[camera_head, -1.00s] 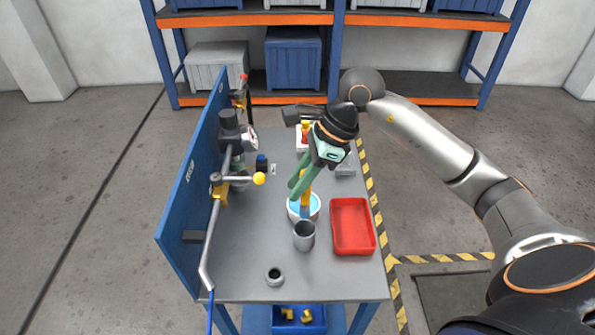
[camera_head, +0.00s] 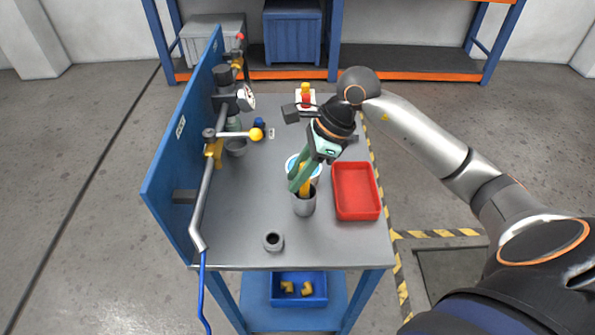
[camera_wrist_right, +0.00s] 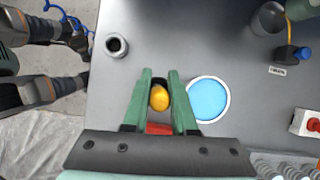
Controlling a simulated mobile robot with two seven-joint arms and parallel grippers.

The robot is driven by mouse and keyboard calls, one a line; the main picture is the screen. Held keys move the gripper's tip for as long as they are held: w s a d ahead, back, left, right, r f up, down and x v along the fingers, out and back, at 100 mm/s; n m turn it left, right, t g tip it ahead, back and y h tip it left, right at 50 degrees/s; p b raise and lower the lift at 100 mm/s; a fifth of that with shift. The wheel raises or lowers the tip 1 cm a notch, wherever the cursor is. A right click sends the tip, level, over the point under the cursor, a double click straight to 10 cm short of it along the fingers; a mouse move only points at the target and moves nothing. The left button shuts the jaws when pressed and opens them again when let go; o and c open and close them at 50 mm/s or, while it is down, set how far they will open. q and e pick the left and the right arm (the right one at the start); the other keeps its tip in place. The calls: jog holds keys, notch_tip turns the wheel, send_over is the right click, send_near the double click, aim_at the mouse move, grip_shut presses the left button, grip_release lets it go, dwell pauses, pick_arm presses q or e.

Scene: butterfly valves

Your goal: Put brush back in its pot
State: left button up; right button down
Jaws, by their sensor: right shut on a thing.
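My right gripper (camera_head: 298,184) has green fingers shut on the brush (camera_head: 304,183), which has a yellow handle. It holds the brush over the mouth of the grey pot (camera_head: 304,204). The brush's lower end is hidden at the pot's rim; it looks to be inside, but I cannot tell how deep. In the wrist view the rounded yellow handle end (camera_wrist_right: 159,97) sits between the two fingers, and the pot is hidden below. My left gripper is not in view.
A white bowl of blue liquid (camera_wrist_right: 208,98) stands just behind the pot. A red tray (camera_head: 357,190) lies to the right, and a small dark ring-shaped part (camera_head: 273,241) near the front edge. The blue panel (camera_head: 182,145) with pipe and yellow-knobbed valve lever (camera_head: 256,134) borders the left.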

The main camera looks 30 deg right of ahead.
jog(key=c, duration=0.6)
grip_release()
jog(key=shift+c, duration=0.2)
jog(key=shift+s+d+f+b, duration=0.15)
jog(key=shift+d+b, duration=0.15)
jog(key=shift+d, duration=0.1)
jog(key=d, duration=0.1)
jog(key=s+d+b, duration=0.1)
jog(key=d+b, duration=0.1)
jog(key=shift+s+d, duration=0.15)
jog(key=shift+s, duration=0.15)
